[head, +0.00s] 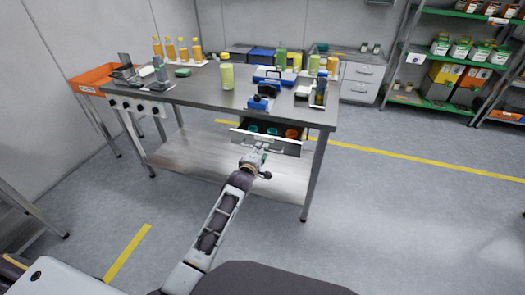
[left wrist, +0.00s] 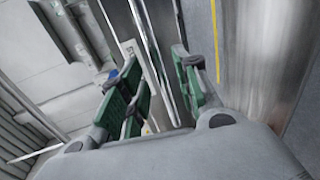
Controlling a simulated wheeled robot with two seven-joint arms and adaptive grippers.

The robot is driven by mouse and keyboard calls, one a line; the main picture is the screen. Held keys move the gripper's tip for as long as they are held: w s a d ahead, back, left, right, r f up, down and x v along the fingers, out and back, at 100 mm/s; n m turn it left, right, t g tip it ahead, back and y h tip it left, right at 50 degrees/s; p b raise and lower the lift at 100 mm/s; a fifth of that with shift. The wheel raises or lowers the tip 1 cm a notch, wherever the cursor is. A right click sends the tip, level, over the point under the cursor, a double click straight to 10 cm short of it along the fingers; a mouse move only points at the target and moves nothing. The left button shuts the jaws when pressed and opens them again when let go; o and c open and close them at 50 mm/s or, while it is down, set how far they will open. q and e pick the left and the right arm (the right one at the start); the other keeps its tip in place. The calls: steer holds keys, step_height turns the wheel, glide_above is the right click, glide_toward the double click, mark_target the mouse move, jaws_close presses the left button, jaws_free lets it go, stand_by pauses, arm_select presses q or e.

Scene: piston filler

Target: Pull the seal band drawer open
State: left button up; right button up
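The seal band drawer (head: 268,143) hangs under the right part of the steel workbench. It stands partly out, and teal and orange round items show inside. Its front has a pale bar handle (head: 262,147). My left gripper (head: 257,152) is at this handle, in front of the drawer. In the left wrist view its two green-padded fingers (left wrist: 160,70) stand apart, with a shiny metal bar (left wrist: 152,60) running between them. A gap shows between the fingers, and contact with the bar is unclear. My right gripper is out of view.
The workbench (head: 200,93) carries bottles, a blue device and small tools. Its leg (head: 314,180) stands right of the drawer, and a lower shelf (head: 200,158) lies below. An orange bin (head: 92,78) is at left. The floor in front and to the right is clear.

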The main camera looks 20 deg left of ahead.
arm_select(q)
steer(key=shift+x, duration=1.2)
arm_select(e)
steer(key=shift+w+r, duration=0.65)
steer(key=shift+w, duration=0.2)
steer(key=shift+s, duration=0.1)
arm_select(q)
steer(key=c, duration=0.7)
jaws_close()
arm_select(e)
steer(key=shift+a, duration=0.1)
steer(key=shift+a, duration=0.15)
